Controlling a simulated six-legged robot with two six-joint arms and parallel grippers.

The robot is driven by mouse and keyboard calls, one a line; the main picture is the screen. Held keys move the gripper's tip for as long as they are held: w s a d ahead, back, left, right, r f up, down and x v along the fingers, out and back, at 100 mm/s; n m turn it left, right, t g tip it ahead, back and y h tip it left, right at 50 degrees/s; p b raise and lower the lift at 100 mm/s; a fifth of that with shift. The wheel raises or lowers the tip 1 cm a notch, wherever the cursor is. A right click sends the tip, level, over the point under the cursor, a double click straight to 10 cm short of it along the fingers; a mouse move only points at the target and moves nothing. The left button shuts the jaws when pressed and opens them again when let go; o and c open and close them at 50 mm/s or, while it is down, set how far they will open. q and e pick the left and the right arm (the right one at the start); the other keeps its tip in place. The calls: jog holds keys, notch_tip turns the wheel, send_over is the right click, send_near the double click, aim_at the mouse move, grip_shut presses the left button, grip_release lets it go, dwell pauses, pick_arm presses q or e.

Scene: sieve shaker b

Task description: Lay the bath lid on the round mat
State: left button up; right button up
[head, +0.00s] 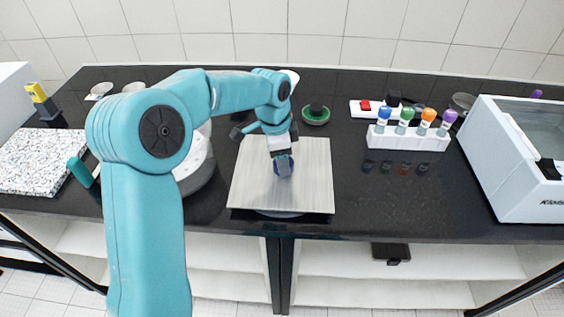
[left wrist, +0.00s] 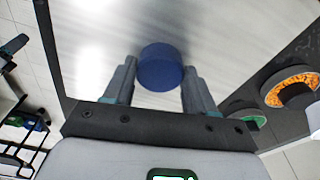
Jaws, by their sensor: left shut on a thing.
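The bath lid (head: 305,190) is a square brushed-metal plate with a round dark blue knob (head: 284,170) near its middle. My left gripper (head: 283,160) comes down from above and is shut on the knob. In the left wrist view the blue knob (left wrist: 161,70) sits between the two fingers (left wrist: 159,75), with the plate (left wrist: 110,35) behind it. A thin bluish curved edge, likely the round mat (head: 279,214), shows under the lid's front edge; the lid hides the rest. I cannot tell whether the lid touches it. My right gripper is not in view.
A white rack (head: 408,140) with several coloured-cap bottles stands right of the lid, and a white bath machine (head: 530,165) at far right. A green dish (head: 316,117) lies behind. A round grey device (head: 198,165) and a speckled slab (head: 42,160) are left.

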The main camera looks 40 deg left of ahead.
pick_arm(q)
jog(key=shift+w+f, duration=0.1)
jog(key=shift+f, duration=0.8)
jog(key=shift+s, duration=0.2)
jog(key=shift+w, duration=0.1)
jog(key=o, duration=1.4)
jog(key=shift+f, duration=0.1)
